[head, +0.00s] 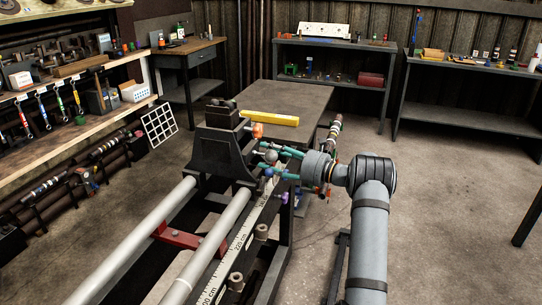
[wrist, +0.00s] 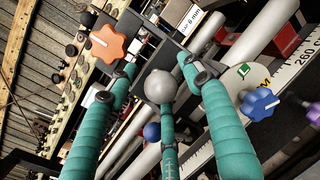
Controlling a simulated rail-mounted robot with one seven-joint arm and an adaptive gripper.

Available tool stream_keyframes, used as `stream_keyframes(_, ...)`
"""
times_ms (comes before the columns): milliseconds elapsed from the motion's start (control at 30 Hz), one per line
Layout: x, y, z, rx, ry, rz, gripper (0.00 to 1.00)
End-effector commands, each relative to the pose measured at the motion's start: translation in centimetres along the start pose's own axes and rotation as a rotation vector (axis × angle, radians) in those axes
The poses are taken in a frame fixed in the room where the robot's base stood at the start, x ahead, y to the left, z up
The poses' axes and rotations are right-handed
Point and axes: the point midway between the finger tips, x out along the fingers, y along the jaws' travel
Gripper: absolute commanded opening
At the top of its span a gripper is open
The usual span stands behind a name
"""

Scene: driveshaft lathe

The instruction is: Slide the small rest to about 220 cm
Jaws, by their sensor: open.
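A dark stand (head: 215,150) with sloping sides sits across the two grey tubes of the bed. I cannot tell for sure whether it is the small rest. A grey ball knob (head: 271,156), also in the wrist view (wrist: 159,86), is on its right side, with an orange knob (head: 257,130) above it. My gripper (head: 280,160) is open beside the stand. Its teal fingers (wrist: 155,75) spread around the ball knob; contact is unclear. The bed's ruler (head: 236,245) shows a 220 cm mark, nearer to me than the stand.
Grey tubes (head: 145,235) and a red crosspiece (head: 174,236) lie nearer. Blue (wrist: 258,104) and purple (wrist: 313,106) knobs are right of the fingers. A table with a yellow bar (head: 270,118) stands behind.

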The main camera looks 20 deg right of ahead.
Motion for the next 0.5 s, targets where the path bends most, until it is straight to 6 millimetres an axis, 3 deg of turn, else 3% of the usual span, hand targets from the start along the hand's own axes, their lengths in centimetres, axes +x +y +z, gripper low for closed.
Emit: stream_keyframes(500, -0.03, 0.01, 0.00, 0.000, 0.000, 0.000, 0.23)
